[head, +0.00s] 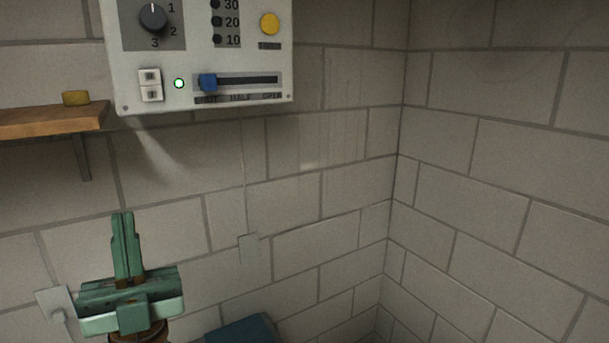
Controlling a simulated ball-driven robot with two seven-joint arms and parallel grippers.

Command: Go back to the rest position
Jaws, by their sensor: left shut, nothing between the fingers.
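My left gripper (123,218) is at the lower left of the head view, green, pointing up. Its two fingers are together with nothing between them. It is in front of the block wall, below the control panel (132,95) and apart from it in the picture. My right gripper is not in view.
The wall panel has a dial (153,17), a yellow button (269,23), a lit lamp (179,84) and a blue slider (208,82) at its left end. A wooden shelf (50,120) with a small yellow block (76,98) is at left. The right wall area is bare.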

